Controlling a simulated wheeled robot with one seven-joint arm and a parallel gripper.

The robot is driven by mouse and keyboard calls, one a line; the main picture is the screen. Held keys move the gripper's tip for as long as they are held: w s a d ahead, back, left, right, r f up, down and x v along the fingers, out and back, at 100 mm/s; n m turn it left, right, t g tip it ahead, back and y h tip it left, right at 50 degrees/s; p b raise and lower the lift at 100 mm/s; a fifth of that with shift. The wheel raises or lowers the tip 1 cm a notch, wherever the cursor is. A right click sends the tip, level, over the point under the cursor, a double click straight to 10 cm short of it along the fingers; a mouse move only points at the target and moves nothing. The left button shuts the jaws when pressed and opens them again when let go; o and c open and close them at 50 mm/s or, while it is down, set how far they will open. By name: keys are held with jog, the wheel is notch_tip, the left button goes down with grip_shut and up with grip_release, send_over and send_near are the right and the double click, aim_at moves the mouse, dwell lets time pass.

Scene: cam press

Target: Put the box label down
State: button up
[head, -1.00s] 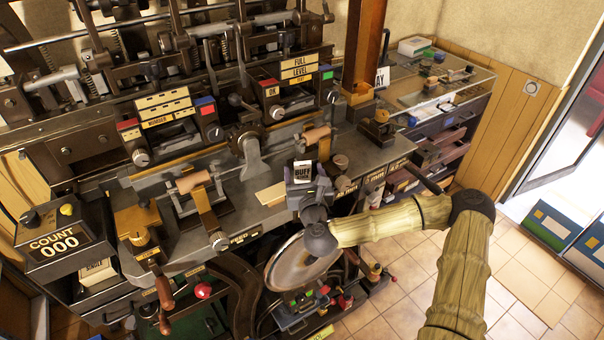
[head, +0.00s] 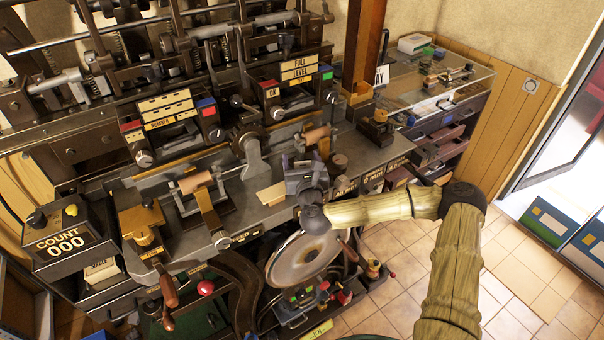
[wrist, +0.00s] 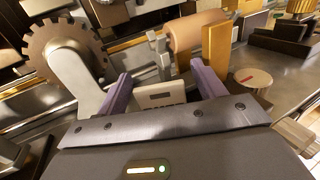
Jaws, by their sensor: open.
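A pale card with a dark strip, which looks like the box label (wrist: 158,97), stands between my fingers in the wrist view. My gripper (wrist: 162,88) is open, with one purple finger on either side of the card. I cannot tell whether the card's lower edge rests on the bench; my gripper body covers it. In the head view my gripper (head: 302,162) is over the front part of the grey bench (head: 240,207), and the label is hidden there.
A toothed wheel (wrist: 62,48) stands left of my gripper in the wrist view. A wooden roller (wrist: 186,28) is just beyond the card. A round knob (wrist: 252,82) is on the right. A pale wooden piece (head: 271,194) lies left of my gripper in the head view.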

jog(key=shift+c, duration=0.2)
jog(key=c, duration=1.1)
notch_tip(320, 180, up, 10)
jog(key=shift+r+b, duration=0.1)
jog(key=shift+b, duration=0.7)
